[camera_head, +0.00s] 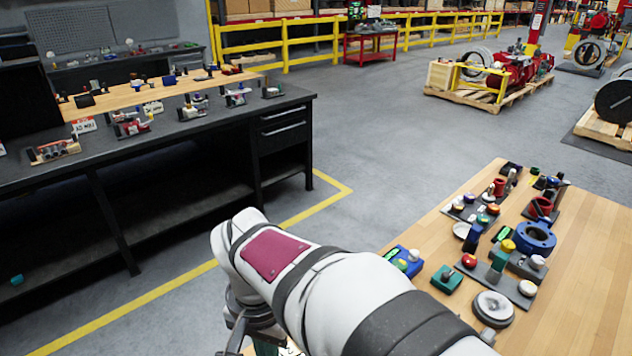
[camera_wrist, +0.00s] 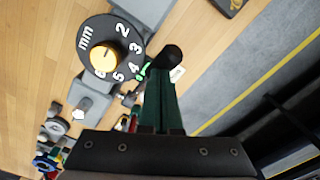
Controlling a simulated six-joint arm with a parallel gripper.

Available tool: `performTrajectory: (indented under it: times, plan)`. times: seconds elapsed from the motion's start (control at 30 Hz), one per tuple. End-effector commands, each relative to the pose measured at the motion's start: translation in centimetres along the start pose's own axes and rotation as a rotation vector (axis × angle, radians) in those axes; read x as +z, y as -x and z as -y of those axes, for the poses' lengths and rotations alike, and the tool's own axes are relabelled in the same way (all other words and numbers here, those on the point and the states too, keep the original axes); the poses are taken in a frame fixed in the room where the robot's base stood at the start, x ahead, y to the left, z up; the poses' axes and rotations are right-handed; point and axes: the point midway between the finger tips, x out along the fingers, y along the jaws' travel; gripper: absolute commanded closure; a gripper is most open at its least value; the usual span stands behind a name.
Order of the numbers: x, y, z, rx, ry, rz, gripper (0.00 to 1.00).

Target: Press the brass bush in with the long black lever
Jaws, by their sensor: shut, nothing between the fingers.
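My gripper (camera_wrist: 160,78) has dark green fingers, closed together with nothing between them, reaching up the middle of the wrist view. A black rounded end (camera_wrist: 172,57) shows just past the fingertips. It may be the end of the long black lever; the rest is hidden, and I cannot tell whether the fingers touch it. To their left is a black dial (camera_wrist: 112,33) marked "mm" with white numbers. A brass-coloured round piece (camera_wrist: 104,58) sits at its middle; I cannot tell whether it is the brass bush. In the head view my arm hides most of the gripper's surroundings.
A grey block with a pale knob (camera_wrist: 91,97) and several small fixtures lie left of the fingers. In the head view, a wooden table (camera_head: 405,237) with several devices stands right, and a dark workbench (camera_head: 215,130) stands left. Open floor (camera_head: 370,150) lies between them.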

Motion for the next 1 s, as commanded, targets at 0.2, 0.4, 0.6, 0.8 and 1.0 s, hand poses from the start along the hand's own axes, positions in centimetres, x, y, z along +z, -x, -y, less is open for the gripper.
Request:
performTrajectory:
  times: [0.2,0.4,0.6,0.8,1.0]
  plan:
    - [0.2,-0.6,0.1,0.0,-0.001,0.0,1.0]
    - [0.4,-0.9,0.2,-0.001,-0.001,0.0,1.0]
    - [0.3,-0.9,0.2,-0.001,-0.001,0.0,1.0]
    - [0.4,-1.0,0.2,0.0,-0.001,0.0,1.0]
    - [0.6,-1.5,0.3,0.001,0.0,0.001,1.0]
